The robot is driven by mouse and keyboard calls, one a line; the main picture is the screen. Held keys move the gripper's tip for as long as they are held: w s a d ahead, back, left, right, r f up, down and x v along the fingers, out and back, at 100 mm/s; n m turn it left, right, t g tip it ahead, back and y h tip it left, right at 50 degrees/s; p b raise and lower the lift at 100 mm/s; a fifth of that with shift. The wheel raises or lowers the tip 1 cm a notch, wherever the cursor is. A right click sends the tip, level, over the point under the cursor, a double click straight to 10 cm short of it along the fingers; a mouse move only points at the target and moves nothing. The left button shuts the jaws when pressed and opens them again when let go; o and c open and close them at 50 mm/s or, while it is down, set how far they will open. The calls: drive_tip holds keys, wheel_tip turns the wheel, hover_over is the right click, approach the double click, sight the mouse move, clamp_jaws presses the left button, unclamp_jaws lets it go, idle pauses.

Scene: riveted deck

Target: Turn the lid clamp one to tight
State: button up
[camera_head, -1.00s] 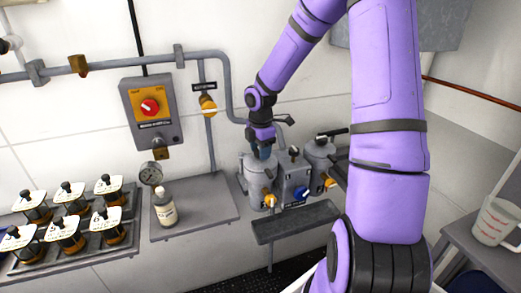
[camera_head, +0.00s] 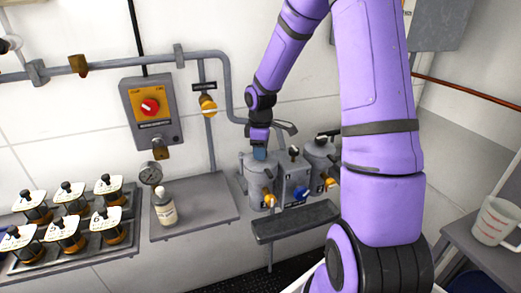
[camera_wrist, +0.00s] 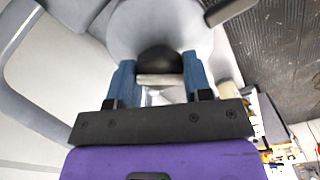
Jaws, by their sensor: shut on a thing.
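My gripper (camera_head: 259,153) points down on the top of the leftmost grey canister (camera_head: 254,188). In the wrist view its two blue fingers stand on either side of a pale bar (camera_wrist: 159,80) with a black rounded knob (camera_wrist: 158,60) just beyond it. I take this to be the lid clamp, and my gripper (camera_wrist: 159,83) is shut on it. In the head view the clamp is hidden under my gripper. Whether the clamp is tight cannot be told.
A middle unit with a blue knob (camera_head: 301,194) and a second canister (camera_head: 318,158) with a black-handled top stand close on the right. A wall pipe (camera_head: 228,90) runs close behind. A bottle (camera_head: 164,208) stands on the left shelf.

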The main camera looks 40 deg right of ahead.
drive_tip(key=m, duration=0.5)
drive_tip(key=shift+m, duration=2.6)
drive_tip(key=o, duration=0.9)
wheel_tip(320, 180, up, 11)
drive_tip(key=shift+f, duration=0.1)
